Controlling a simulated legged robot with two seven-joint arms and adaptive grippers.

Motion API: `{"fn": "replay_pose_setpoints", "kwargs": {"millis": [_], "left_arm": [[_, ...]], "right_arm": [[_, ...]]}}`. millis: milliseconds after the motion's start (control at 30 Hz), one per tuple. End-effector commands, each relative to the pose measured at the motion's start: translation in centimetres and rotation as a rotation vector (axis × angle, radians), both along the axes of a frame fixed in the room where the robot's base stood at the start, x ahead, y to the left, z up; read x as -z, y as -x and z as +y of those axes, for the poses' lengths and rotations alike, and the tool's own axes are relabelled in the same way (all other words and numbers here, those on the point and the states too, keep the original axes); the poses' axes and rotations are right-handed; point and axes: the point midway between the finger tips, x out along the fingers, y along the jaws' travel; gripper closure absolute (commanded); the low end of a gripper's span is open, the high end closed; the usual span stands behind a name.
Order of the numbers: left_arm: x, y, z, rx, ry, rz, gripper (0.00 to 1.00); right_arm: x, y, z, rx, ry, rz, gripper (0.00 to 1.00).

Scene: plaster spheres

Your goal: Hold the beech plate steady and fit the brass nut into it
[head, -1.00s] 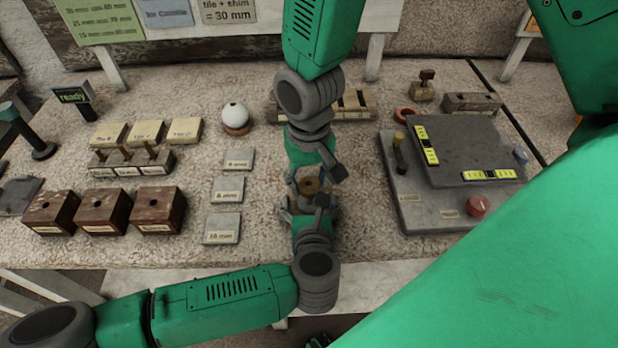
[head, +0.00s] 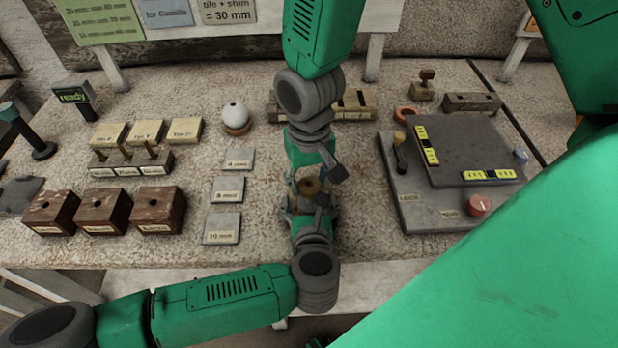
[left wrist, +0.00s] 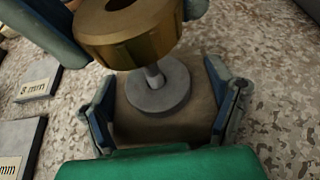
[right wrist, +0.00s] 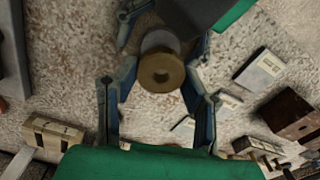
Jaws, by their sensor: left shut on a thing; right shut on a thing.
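The beech plate (left wrist: 195,118) is a brown block between the fingers of my left gripper (left wrist: 165,112), which is shut on it. A grey disc (left wrist: 160,95) with an upright pin (left wrist: 153,75) stands on the plate. The brass nut (left wrist: 130,30) is a thick ring with a hole; it also shows in the right wrist view (right wrist: 161,72) and the head view (head: 309,186). My right gripper (right wrist: 160,98) is shut on the nut and holds it over the pin. I cannot tell whether nut and pin touch. In the head view the grippers mostly hide the plate.
Three tiles (head: 227,190) lie left of the grippers, beside several dark wooden blocks (head: 103,211). A white sphere (head: 235,115) sits on a stand behind. A grey fixture with a red knob (head: 480,206) stands at right. Bare table lies between the tiles and my grippers.

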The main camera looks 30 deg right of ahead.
Motion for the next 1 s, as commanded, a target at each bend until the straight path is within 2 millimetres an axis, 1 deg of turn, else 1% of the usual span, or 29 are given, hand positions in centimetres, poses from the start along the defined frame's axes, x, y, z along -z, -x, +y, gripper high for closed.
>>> {"fn": "replay_pose_setpoints", "kwargs": {"millis": [167, 1000], "left_arm": [[-0.1, 0.0, -0.1, 0.001, 0.002, -0.001, 0.48], [-0.1, 0.0, -0.1, 0.001, 0.001, -0.002, 0.48]], "right_arm": [[0.1, 0.0, 0.0, 0.0, 0.0, 0.0, 0.98], [2.3, 0.0, 0.0, -0.001, 0.0, 0.0, 0.98]]}}
